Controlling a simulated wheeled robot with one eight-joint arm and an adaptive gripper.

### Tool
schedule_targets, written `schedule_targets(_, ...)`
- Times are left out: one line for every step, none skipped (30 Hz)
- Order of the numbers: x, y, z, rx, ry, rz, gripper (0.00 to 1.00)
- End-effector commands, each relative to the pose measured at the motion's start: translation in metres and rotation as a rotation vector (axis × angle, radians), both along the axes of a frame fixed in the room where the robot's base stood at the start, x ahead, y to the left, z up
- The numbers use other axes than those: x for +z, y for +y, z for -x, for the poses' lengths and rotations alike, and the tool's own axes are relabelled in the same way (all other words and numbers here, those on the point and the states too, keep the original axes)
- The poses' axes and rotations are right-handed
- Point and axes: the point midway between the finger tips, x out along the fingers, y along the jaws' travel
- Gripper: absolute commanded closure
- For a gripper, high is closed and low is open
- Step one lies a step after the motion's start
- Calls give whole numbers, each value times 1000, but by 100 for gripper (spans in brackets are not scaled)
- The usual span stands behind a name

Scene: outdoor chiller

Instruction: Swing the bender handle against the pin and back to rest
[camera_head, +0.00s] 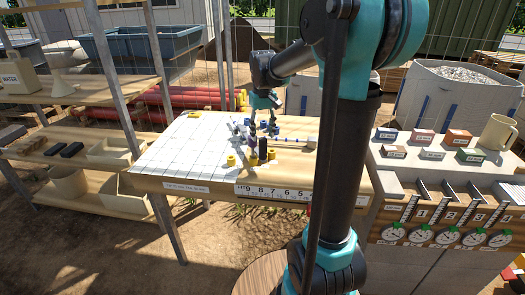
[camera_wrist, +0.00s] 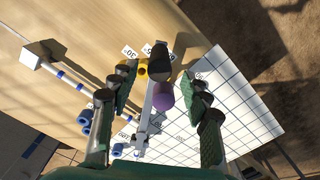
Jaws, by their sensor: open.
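My gripper (camera_wrist: 157,74) is open, its two fingers on either side of the bender's grey metal bar in the wrist view. On the bar stand a black knob (camera_wrist: 160,62) and a purple rounded piece (camera_wrist: 163,96), both between the fingers and apparently not gripped. I cannot tell which is the handle grip and which is the pin. In the head view the bender stands on the wooden table, with its black upright piece (camera_head: 263,149) near the front and the purple piece (camera_head: 252,143) beside it. My gripper (camera_head: 267,122) is just behind them; its fingers are small there.
A white gridded board (camera_head: 180,155) covers the table's left half. Yellow cylinders (camera_head: 231,160) and blue pieces (camera_head: 274,129) stand close around the bender. A thin rod with blue marks (camera_head: 290,140) extends right. Numbered labels line the front edge.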

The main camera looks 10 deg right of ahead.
Motion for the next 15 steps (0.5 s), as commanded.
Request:
schedule_targets(-11,0,-1,0,0,0,52)
schedule_targets(-16,0,-1,0,0,0,52)
schedule_targets(-24,0,0,0,0,0,52)
schedule_targets(-30,0,-1,0,0,0,52)
schedule_targets(-35,0,-1,0,0,0,52)
schedule_targets(-42,0,-1,0,0,0,52)
schedule_targets(-47,0,0,0,0,0,52)
schedule_targets(-51,0,0,0,0,0,52)
schedule_targets(-57,0,0,0,0,0,52)
schedule_targets(-61,0,-1,0,0,0,52)
schedule_targets(-64,0,-1,0,0,0,52)
schedule_targets(-68,0,-1,0,0,0,52)
schedule_targets(-71,0,0,0,0,0,52)
schedule_targets(-73,0,0,0,0,0,52)
schedule_targets(-75,0,0,0,0,0,52)
